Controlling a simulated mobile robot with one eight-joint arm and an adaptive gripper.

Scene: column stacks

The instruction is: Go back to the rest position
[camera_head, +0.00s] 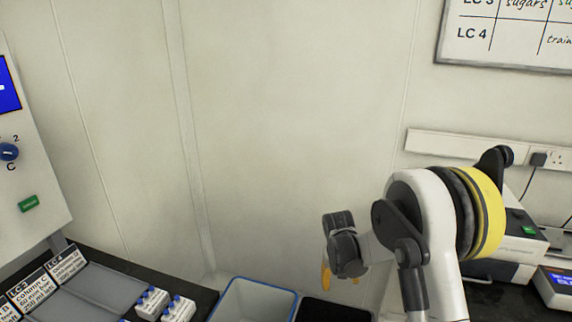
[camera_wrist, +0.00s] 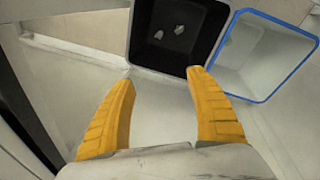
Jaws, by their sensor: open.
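My gripper (camera_wrist: 160,78) shows in the wrist view with its two yellow-orange fingers spread wide apart and nothing between them. In the head view only a small orange part of a finger (camera_head: 326,276) shows below the dark wrist. My white arm with a yellow band stands at the right of the head view. In the wrist view the fingertips point toward a black bin (camera_wrist: 150,58) that holds two small pale items (camera_wrist: 179,30). Whether the fingers are above or beside the bin's rim is hard to tell.
A white bin with a blue rim (camera_head: 228,300) stands left of the black bin (camera_head: 335,312) in the head view. A grey tray (camera_head: 105,286) with labels and small white boxes (camera_head: 165,304) is at lower left. Instruments (camera_head: 515,245) stand behind my arm at right.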

